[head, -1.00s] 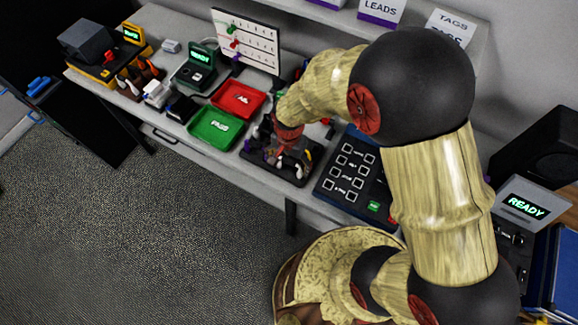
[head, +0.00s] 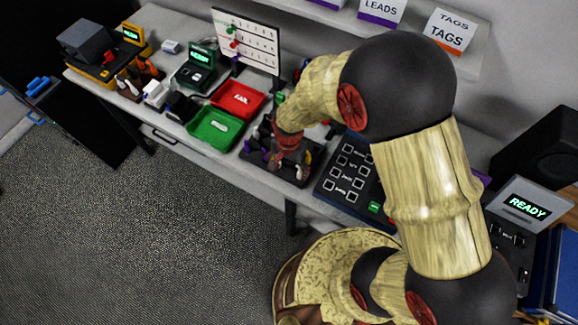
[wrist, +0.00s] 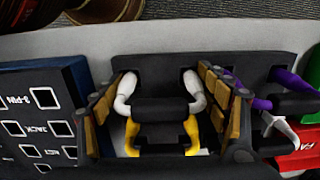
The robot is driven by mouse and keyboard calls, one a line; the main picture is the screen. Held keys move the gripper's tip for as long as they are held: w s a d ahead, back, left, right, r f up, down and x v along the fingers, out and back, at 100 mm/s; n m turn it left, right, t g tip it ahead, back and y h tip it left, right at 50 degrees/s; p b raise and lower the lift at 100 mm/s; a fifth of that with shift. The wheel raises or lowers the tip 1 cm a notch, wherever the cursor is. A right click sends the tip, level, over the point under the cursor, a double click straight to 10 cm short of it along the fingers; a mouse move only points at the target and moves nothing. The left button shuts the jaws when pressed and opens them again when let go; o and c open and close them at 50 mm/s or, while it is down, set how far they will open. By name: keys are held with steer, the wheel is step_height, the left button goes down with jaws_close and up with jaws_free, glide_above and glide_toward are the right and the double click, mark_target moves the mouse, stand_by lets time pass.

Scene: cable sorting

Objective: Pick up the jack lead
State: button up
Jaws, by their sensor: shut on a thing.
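A lead with white ends, yellow parts and a dark middle (wrist: 167,108) sits between the two fingers of my gripper (wrist: 166,92) in the wrist view. My gripper is shut on this lead, low over a black rack (wrist: 245,66). No label on the lead is readable, so I cannot tell from its looks that it is the jack lead. In the head view my gripper (head: 291,158) is at the rack (head: 249,158), and my wrist partly hides the lead. Whether the lead is clear of the rack I cannot tell.
A purple-and-white lead (wrist: 270,104) lies just right of my gripper in the wrist view. A dark panel with square labels, one reading JACK, (head: 330,180) stands right of the rack. Green (head: 215,130) and red (head: 238,99) trays lie to the left.

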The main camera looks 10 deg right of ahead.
mark_target(289, 163)
steer(key=shift+r, duration=0.1)
steer(key=shift+c, duration=0.4)
steer(key=shift+r, duration=0.55)
step_height(289, 163, up, 2)
steer(key=shift+r+p, duration=0.15)
steer(key=shift+p, duration=0.3)
steer(key=s+r+p, duration=0.4)
steer(key=s+r, duration=0.8)
steer(key=s, duration=0.2)
steer(key=shift+a+r+p, duration=0.2)
steer(key=shift+a+p, duration=0.1)
steer(key=shift+p, duration=0.1)
steer(key=shift+w, duration=0.15)
